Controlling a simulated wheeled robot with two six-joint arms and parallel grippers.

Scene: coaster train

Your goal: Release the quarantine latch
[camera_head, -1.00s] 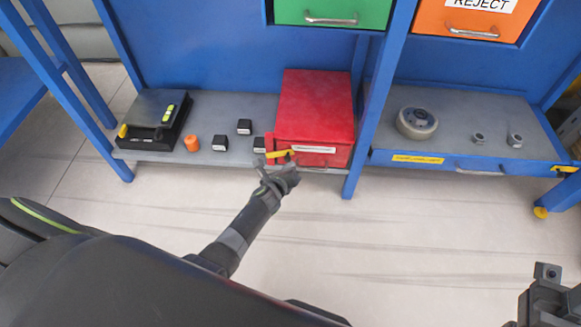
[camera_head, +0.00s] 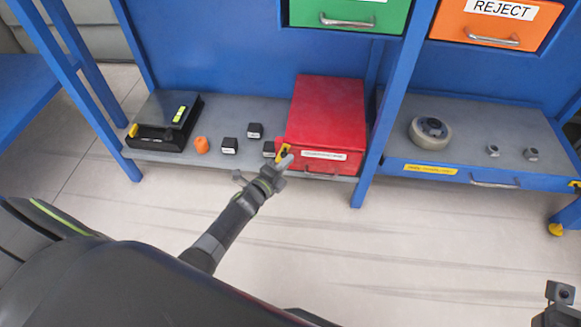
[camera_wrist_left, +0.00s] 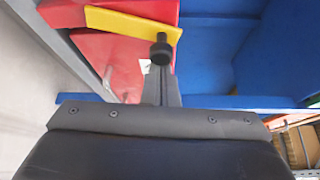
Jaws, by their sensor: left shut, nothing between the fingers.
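The red box (camera_head: 325,112) with a white label on its front stands on the lower shelf. A yellow latch bar (camera_head: 283,153) sits at the front's left edge and looks steeply tilted in the head view. In the left wrist view the latch bar (camera_wrist_left: 112,20) crosses the red surface, with a dark round knob (camera_wrist_left: 160,50) in front of it. My left gripper (camera_head: 286,164) is shut and empty, its tip right by the latch; whether it touches is unclear. My right gripper (camera_head: 560,293) shows only partly at the bottom right corner; its jaws are unclear.
Left of the box are several small black cubes (camera_head: 255,130), an orange piece (camera_head: 201,145) and a black device (camera_head: 166,122). A blue post (camera_head: 375,140) stands right of the box. Floor in front is clear.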

